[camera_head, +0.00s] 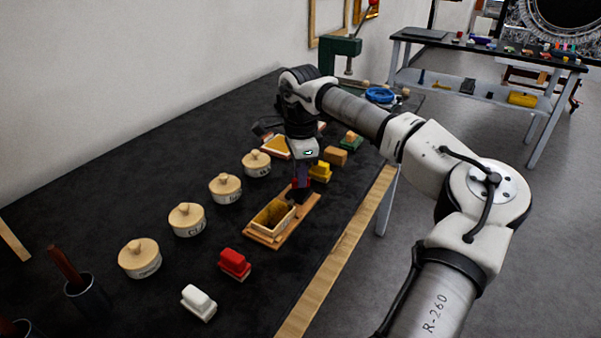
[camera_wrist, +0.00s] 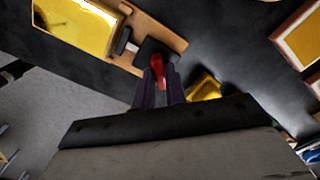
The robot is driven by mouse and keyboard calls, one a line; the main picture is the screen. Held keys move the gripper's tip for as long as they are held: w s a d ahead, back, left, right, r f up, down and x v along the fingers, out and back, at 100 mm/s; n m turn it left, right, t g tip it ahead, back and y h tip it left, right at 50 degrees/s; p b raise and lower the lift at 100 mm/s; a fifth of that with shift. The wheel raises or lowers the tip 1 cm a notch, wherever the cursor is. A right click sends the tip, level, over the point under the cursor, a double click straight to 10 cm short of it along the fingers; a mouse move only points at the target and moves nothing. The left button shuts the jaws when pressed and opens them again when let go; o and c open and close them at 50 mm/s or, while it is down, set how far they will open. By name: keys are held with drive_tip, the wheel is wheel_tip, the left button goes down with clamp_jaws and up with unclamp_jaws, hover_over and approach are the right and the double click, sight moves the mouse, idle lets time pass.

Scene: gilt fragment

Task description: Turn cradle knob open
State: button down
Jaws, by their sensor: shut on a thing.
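The wooden cradle (camera_head: 285,235) lies on the dark bench in the middle of the head view, with a gilt piece (camera_head: 270,213) in its box part. In the wrist view the cradle's board (camera_wrist: 163,32) and the shiny gilt piece (camera_wrist: 75,22) are at the top left. A red knob (camera_wrist: 157,70) stands on a black block (camera_wrist: 152,48) at the cradle's end. My gripper (camera_head: 300,188) points down over that end. In the wrist view my gripper (camera_wrist: 158,82) is shut on the red knob, one dark finger on each side. The fingers partly hide the knob.
Several lidded round pots (camera_head: 187,219) stand in a row left of the cradle. A red block (camera_head: 235,263) and a white block (camera_head: 198,302) lie in front. A yellow block (camera_head: 320,171) is close behind my gripper. A wooden strip (camera_head: 345,247) edges the bench.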

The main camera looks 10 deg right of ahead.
drive_tip(key=m, duration=0.4)
drive_tip(key=shift+m, duration=0.3)
drive_tip(key=m, duration=0.4)
drive_tip(key=shift+m, duration=0.3)
drive_tip(key=c, duration=1.4)
unclamp_jaws()
drive_tip(key=shift+c, duration=0.2)
drive_tip(key=shift+r+b, duration=0.1)
drive_tip(key=shift+b, duration=0.2)
wheel_tip(320, 180, up, 14)
